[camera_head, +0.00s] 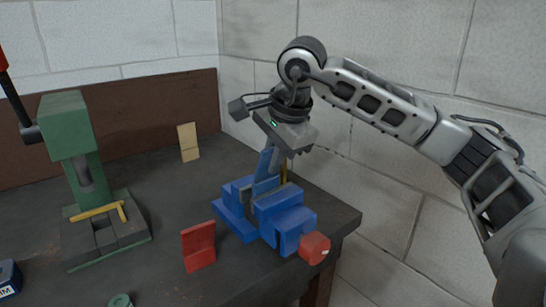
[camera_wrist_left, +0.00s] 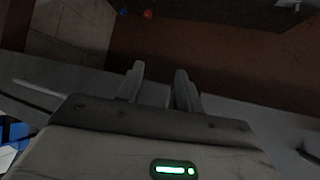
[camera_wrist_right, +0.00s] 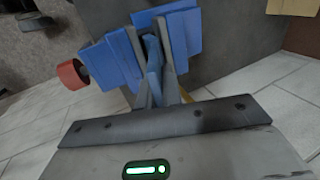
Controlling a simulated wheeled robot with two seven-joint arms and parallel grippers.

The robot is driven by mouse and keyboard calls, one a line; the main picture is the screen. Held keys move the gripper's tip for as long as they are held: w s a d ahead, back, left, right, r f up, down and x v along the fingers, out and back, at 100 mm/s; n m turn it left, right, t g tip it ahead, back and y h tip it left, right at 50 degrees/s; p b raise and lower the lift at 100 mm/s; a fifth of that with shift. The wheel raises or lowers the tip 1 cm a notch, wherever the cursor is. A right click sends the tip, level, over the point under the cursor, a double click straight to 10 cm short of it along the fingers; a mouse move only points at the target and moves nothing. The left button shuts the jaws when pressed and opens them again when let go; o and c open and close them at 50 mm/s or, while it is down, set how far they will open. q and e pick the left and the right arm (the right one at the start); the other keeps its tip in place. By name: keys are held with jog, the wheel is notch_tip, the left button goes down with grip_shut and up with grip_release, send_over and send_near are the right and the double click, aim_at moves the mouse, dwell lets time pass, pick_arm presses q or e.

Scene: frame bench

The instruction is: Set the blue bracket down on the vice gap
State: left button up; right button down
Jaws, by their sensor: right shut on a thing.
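The blue vice (camera_head: 290,222) stands at the bench's right corner, with a red handle end (camera_head: 314,248). My right gripper (camera_head: 277,158) points down over it, shut on the blue bracket (camera_head: 267,165). The bracket's lower end is at the vice's gap; I cannot tell whether it touches. In the right wrist view the bracket (camera_wrist_right: 153,55) shows between the fingers, with the vice (camera_wrist_right: 180,32) behind it. My left gripper (camera_wrist_left: 158,88) shows only in the left wrist view, its fingers apart and nothing between them.
A green press (camera_head: 70,130) stands at the left with a yellow bracket (camera_head: 97,211) on its base. A red bracket (camera_head: 199,246) stands left of the vice. A tan bracket (camera_head: 188,142) is at the back. A blue item (camera_head: 9,278) sits at the left edge.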

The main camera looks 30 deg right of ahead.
pick_arm(q)
jog(key=shift+f+b, duration=0.25)
jog(key=shift+b, duration=0.15)
pick_arm(e)
jog(key=shift+f, duration=0.55)
jog(key=c, duration=1.5)
grip_release()
pick_arm(q)
jog(key=shift+s+r+p, duration=0.2)
jog(key=shift+r+p, duration=0.25)
jog(key=shift+p, duration=0.3)
pick_arm(e)
jog(key=v, duration=1.6)
